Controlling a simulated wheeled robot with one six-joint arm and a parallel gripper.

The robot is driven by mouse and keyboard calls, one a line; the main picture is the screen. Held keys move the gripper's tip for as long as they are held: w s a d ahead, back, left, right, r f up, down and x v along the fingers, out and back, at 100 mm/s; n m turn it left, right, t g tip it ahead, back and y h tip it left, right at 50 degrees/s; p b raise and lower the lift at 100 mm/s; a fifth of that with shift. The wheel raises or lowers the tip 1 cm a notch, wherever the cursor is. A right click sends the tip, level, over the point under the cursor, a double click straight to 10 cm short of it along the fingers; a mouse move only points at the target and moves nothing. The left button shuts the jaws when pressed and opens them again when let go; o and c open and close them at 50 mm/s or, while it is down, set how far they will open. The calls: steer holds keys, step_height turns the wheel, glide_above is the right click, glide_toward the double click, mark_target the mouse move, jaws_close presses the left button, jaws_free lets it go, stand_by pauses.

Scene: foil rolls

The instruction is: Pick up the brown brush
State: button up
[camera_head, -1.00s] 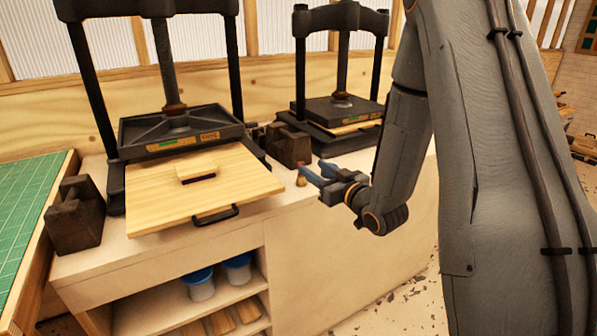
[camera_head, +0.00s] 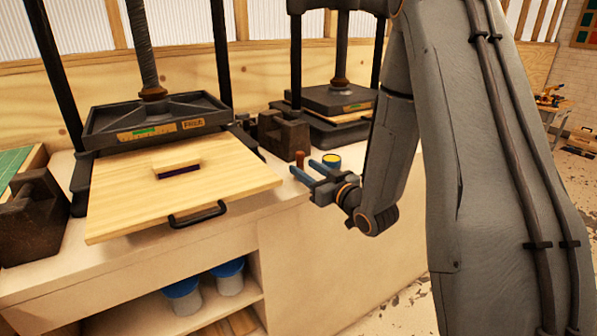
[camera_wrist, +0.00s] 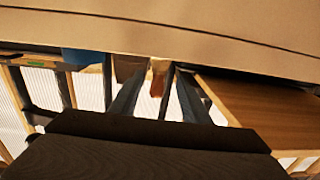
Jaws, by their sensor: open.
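A small upright brown handle (camera_head: 300,158), likely the brown brush, stands on the pale bench top beside the dark blocks. Its lower part is hidden behind my gripper in the head view. My gripper (camera_head: 304,168) is open and empty, with its two blue fingers pointing left, just in front of the handle in the picture. In the wrist view a reddish-brown piece (camera_wrist: 157,84), likely the same handle, shows between the two fingers (camera_wrist: 157,98). I cannot tell how far off it is.
A small yellow-lidded jar (camera_head: 331,160) stands just behind my gripper. Dark blocks (camera_head: 284,136) and a rear press (camera_head: 340,98) stand beyond. A large press (camera_head: 155,120) with a wooden board (camera_head: 220,185) is at left. Blue-lidded tubs (camera_head: 230,278) sit on the shelf below.

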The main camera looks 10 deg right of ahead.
steer(key=p+x, duration=0.2)
steer(key=x, duration=0.5)
steer(key=shift+w+r, duration=0.15)
steer(key=shift+w, duration=0.25)
steer(key=c, duration=1)
